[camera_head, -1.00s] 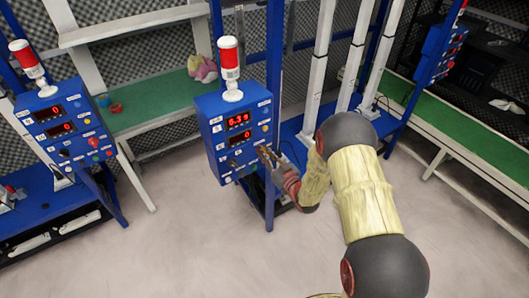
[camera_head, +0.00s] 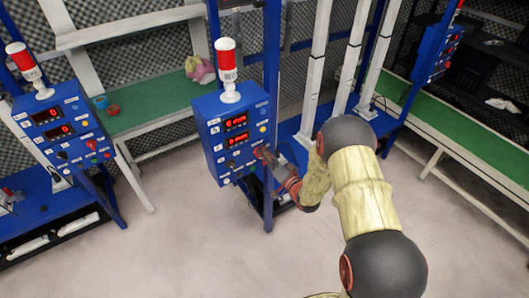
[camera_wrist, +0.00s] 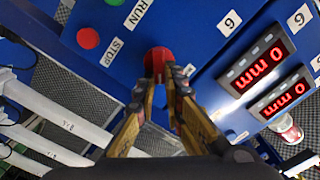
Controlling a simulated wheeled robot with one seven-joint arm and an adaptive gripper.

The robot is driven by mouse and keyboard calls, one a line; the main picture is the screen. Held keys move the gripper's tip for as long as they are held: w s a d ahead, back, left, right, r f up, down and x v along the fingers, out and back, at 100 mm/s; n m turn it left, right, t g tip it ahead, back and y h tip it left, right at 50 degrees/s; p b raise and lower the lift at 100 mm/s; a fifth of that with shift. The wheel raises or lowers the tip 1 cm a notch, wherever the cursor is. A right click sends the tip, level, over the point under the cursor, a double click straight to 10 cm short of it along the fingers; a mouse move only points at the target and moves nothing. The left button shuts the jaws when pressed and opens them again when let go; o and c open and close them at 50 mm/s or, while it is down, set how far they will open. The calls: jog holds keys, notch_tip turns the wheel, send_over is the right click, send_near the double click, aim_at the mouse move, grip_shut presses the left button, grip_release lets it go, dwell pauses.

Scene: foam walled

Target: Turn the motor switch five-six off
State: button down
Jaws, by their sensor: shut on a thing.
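A blue control box (camera_head: 222,165) with two red displays and a red-and-white beacon stands at the middle of the head view. In the wrist view, my gripper (camera_wrist: 166,78) is shut on a red knob (camera_wrist: 158,57) on the box's panel. The fingers hide part of the knob, and its turn position cannot be told. I cannot read a five-six label at it. In the head view, my gripper (camera_head: 264,158) is at the right side of the box's face.
In the wrist view, a red button (camera_wrist: 88,38) is beside the STOP label, with a green button near RUN. A second control box (camera_head: 62,140) stands at left. Green-topped benches (camera_head: 150,112) are behind. Pale floor (camera_head: 180,240) in front is clear.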

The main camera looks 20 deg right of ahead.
jog(key=shift+w+d+f+m+p, duration=0.1)
jog(key=shift+f+m+p, duration=0.15)
jog(key=shift+m, duration=1.15)
jog(key=shift+s+d+f+m+p, duration=0.1)
jog(key=shift+f+m+p, duration=0.1)
jog(key=shift+m, duration=1.2)
jog(key=shift+w+d+f+m+p, duration=0.15)
jog(key=shift+m+p, duration=0.1)
jog(key=shift+m, duration=1.15)
jog(key=shift+a, duration=0.1)
jog(key=c, duration=1.9)
grip_release()
jog(key=v, duration=1.2)
